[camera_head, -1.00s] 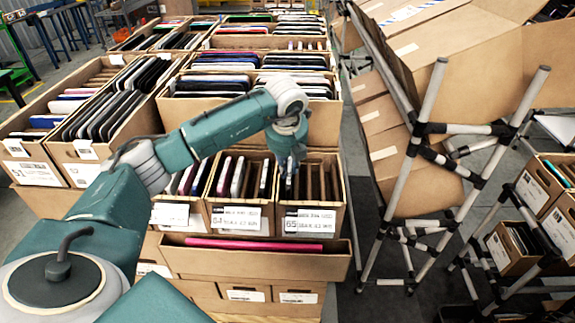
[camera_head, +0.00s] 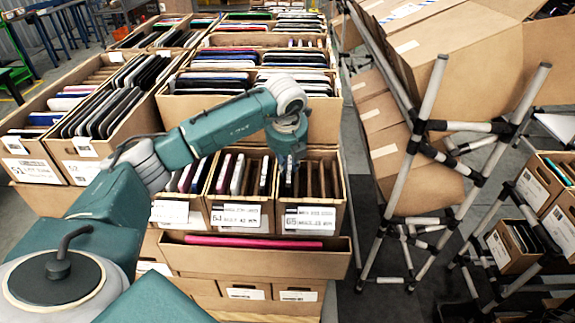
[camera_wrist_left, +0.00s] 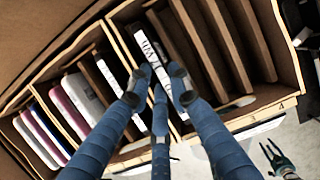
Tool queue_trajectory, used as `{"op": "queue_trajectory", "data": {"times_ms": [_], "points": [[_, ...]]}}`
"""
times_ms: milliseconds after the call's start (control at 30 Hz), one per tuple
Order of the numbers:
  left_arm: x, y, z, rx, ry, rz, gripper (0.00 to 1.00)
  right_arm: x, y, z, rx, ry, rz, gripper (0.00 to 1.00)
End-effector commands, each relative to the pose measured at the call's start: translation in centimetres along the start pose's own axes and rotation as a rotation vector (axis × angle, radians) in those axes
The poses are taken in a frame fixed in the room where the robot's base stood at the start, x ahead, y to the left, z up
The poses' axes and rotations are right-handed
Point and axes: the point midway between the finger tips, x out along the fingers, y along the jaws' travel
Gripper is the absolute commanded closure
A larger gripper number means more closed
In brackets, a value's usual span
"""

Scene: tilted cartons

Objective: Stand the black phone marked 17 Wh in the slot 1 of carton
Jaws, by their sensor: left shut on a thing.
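The carton (camera_head: 310,221), labelled 65, stands in the front row with upright brown dividers. In the left wrist view (camera_wrist_left: 268,102) its front edge shows slot numbers 3 and 4. My left gripper (camera_head: 290,163) points down over the left part of this carton. In the left wrist view its fingers (camera_wrist_left: 155,88) are shut on the black phone (camera_wrist_left: 152,48), which has a pale edge strip with dark writing. The phone stands on edge among the dividers at the carton's left side. The fingers hide its lower part, so I cannot tell how deep it sits.
The neighbouring carton (camera_head: 238,217) on the left holds several phones on edge. A pink item (camera_head: 268,243) lies in the low tray in front. A pipe frame (camera_head: 425,150) with tilted cartons stands to the right. A small gripper-like shape (camera_wrist_left: 278,158) shows in the wrist view's lower right.

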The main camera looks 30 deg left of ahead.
Motion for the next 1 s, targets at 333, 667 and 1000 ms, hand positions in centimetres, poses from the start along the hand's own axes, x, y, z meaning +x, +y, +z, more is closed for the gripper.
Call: {"op": "queue_trajectory", "data": {"times_ms": [333,667,1000], "points": [[0.39,0.00,-0.08,-0.001,-0.001,-0.001,1.00,0.43,-0.03,-0.21,0.000,0.004,0.000,0.60],[0.38,0.00,-0.08,0.000,-0.001,-0.001,1.00,0.42,-0.11,-0.25,0.000,0.004,-0.001,0.60],[0.38,-0.01,-0.08,0.000,-0.001,-0.001,0.67,0.43,-0.11,-0.25,0.000,0.004,-0.001,0.60]]}}
